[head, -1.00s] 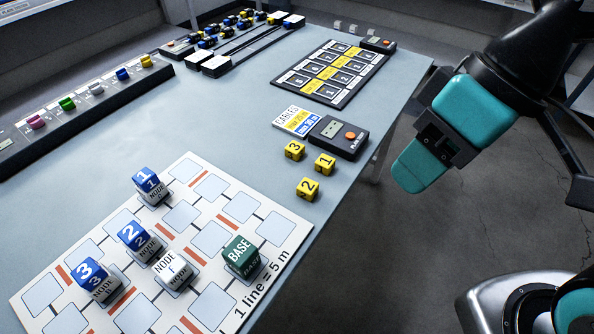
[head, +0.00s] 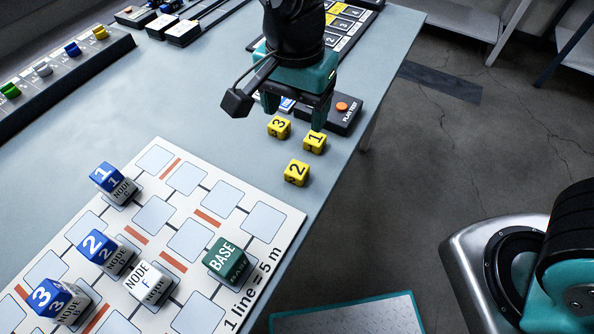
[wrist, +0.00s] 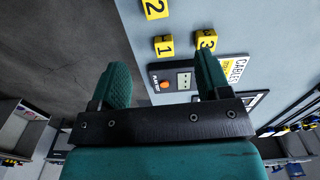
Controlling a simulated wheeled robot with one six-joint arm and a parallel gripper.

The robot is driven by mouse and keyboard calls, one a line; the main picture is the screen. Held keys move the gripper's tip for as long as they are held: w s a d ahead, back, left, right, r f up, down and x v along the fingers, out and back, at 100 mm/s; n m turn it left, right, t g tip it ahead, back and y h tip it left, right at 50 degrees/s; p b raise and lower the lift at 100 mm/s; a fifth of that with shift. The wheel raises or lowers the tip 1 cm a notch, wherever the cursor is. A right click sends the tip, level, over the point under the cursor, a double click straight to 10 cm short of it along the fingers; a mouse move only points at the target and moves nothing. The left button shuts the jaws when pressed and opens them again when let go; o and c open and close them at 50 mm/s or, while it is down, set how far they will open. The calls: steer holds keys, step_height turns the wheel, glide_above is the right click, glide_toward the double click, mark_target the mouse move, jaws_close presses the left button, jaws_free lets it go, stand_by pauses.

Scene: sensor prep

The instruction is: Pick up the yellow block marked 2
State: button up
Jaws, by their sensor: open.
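The yellow block marked 2 (head: 296,172) sits on the table near its right edge, just right of the white board. It also shows at the top of the wrist view (wrist: 155,9). The yellow block marked 1 (head: 315,142) and the yellow block marked 3 (head: 279,127) sit a little behind it. My gripper (head: 295,112) is open and empty, above the table behind the blocks. In the wrist view its fingers (wrist: 163,80) are spread, with block 2 beyond them.
A black box with an orange button (head: 341,113) lies behind the blocks. The white board (head: 154,216) carries blue blocks, a white block and a green BASE block (head: 225,258). A row of coloured knobs (head: 73,50) is at the far left. The table in front of it is clear.

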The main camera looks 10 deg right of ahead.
glide_above(297, 169)
steer(key=f, duration=0.6)
steer(key=w+f, duration=0.1)
steer(key=f, duration=0.2)
steer(key=shift+f, duration=0.25)
steer(key=shift+s+f+b, duration=0.2)
steer(key=shift+s+f, duration=0.05)
steer(key=shift+f, duration=1.1)
steer(key=shift+s+f+b, duration=0.15)
steer(key=shift+s+f, duration=0.05)
steer(key=shift+f, duration=1.1)
steer(key=c, duration=1)
steer(key=shift+r, duration=0.1)
